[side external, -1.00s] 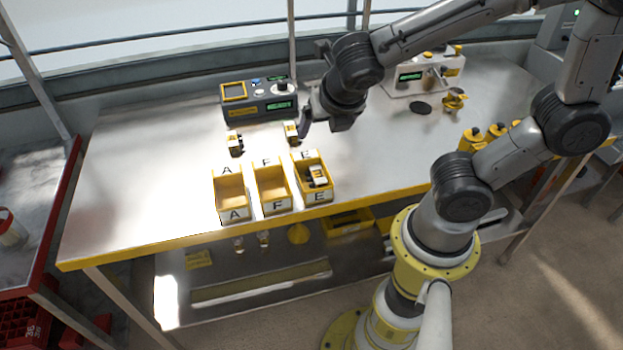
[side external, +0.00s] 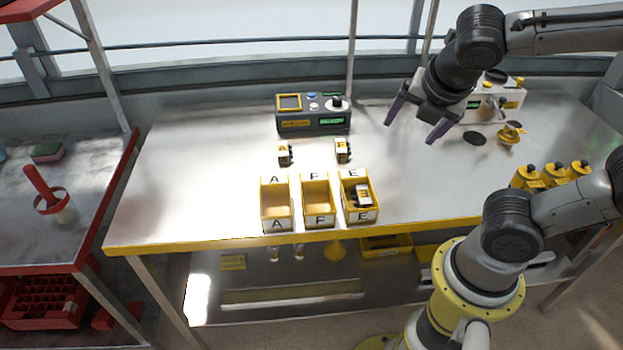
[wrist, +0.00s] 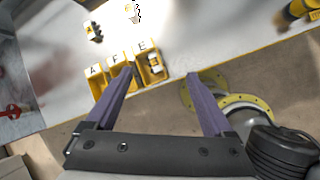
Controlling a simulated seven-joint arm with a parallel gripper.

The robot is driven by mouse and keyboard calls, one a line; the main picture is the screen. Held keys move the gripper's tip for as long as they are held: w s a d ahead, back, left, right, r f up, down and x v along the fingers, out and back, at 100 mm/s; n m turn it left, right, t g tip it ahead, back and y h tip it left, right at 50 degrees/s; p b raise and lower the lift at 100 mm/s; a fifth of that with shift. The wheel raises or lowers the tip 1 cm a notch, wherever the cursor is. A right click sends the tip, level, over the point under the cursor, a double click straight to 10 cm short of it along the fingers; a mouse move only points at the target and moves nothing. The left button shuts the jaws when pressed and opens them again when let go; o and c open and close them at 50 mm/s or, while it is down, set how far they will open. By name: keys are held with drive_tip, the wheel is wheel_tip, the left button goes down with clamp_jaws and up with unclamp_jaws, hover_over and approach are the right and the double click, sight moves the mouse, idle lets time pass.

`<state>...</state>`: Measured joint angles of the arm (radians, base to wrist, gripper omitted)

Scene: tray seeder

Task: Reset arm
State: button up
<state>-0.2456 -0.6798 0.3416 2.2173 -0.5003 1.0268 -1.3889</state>
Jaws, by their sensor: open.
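My gripper (side external: 415,120) is open and empty, held above the right half of the table with its two purple fingers spread. In the wrist view my gripper (wrist: 160,75) also shows nothing between its fingers. Three yellow bins stand at the front edge: bin A (side external: 277,225), bin F (side external: 318,222) and bin E (side external: 362,216). Bin E holds a small white and dark cartridge-like piece (side external: 362,196); bins A and F look empty. Two similar small pieces stand on the table behind the bins, a left one (side external: 285,153) and a right one (side external: 343,150).
A white device (side external: 505,100) stands behind and right of my gripper, near a dark disc (side external: 475,138) and a yellow fixture (side external: 510,133). The table's left part is clear.

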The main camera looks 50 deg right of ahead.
drive_tip(key=s+a+m+y, duration=0.2)
drive_tip(key=m, duration=0.8)
drive_tip(key=s+a+m+t+y, duration=0.1)
drive_tip(key=s+a+m+y, duration=0.1)
drive_tip(key=m, duration=0.9)
drive_tip(key=shift+s, duration=0.3)
drive_tip(key=shift+f, duration=0.1)
idle(0.9)
